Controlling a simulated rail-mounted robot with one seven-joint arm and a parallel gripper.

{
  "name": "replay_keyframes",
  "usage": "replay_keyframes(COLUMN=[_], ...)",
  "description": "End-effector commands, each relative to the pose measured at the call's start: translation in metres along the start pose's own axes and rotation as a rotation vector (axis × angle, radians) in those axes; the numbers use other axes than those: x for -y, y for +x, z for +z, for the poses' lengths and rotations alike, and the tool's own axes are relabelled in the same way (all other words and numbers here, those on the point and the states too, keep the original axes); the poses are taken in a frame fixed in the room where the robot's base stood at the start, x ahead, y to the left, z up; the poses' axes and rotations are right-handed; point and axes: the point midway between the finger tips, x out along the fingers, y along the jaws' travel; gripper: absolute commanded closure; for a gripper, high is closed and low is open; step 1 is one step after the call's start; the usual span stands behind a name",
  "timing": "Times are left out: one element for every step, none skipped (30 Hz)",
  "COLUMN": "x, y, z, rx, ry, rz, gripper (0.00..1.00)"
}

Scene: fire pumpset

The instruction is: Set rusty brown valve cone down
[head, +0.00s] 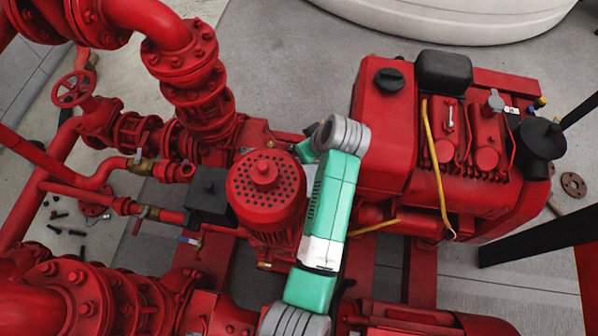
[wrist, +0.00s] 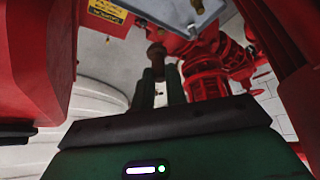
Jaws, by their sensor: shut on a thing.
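The rusty brown valve cone (wrist: 156,54) shows small and dark in the wrist view, at the tips of my gripper's fingers. My gripper (wrist: 160,74) is shut on it, with the two dark green fingers on either side of its lower part. The cone looks held up in the air, with no surface visible directly under it. In the head view neither the cone nor my gripper's fingers can be made out; my green arm crosses the middle and its far end is hidden among the red machinery.
A red engine (head: 385,150) stands right of my arm, and a red motor with a perforated cap (head: 265,190) stands close on its left. Red pipes and valves (head: 190,80) fill the left. A brown flange ring (head: 573,185) lies on the floor at right. Open grey floor (head: 285,60) shows at the back.

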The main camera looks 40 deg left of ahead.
Motion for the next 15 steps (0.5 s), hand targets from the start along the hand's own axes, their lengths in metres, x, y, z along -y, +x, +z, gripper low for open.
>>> replay_keyframes(x=[0.001, 0.001, 0.001, 0.001, 0.001, 0.001, 0.001, 0.001, 0.0, 0.0, 0.0, 0.0, 0.0, 0.0, 0.0], y=[0.02, 0.029, 0.041, 0.049, 0.058, 0.069, 0.076, 0.083, 0.09, 0.095, 0.099, 0.103, 0.105, 0.107, 0.108], z=[0.013, 0.018, 0.025, 0.03, 0.035, 0.041, 0.045, 0.049, 0.053, 0.056, 0.058, 0.06, 0.061, 0.062, 0.063], rx=[0.003, 0.003, 0.003, 0.003, 0.003, 0.004, 0.003, 0.003, 0.003, 0.002, 0.002, 0.001, 0.001, 0.001, 0.001], ry=[0.004, 0.004, 0.003, 0.004, 0.004, 0.003, 0.002, 0.002, 0.002, 0.002, 0.002, 0.002, 0.001, 0.001, 0.0], rz=[-0.003, -0.003, -0.003, -0.003, -0.003, -0.003, -0.003, -0.003, -0.002, -0.002, -0.002, -0.001, -0.001, -0.001, -0.001], gripper=[1.0, 1.0, 1.0, 1.0, 1.0, 1.0, 1.0, 1.0, 1.0, 1.0, 1.0, 1.0, 1.0, 1.0, 1.0])
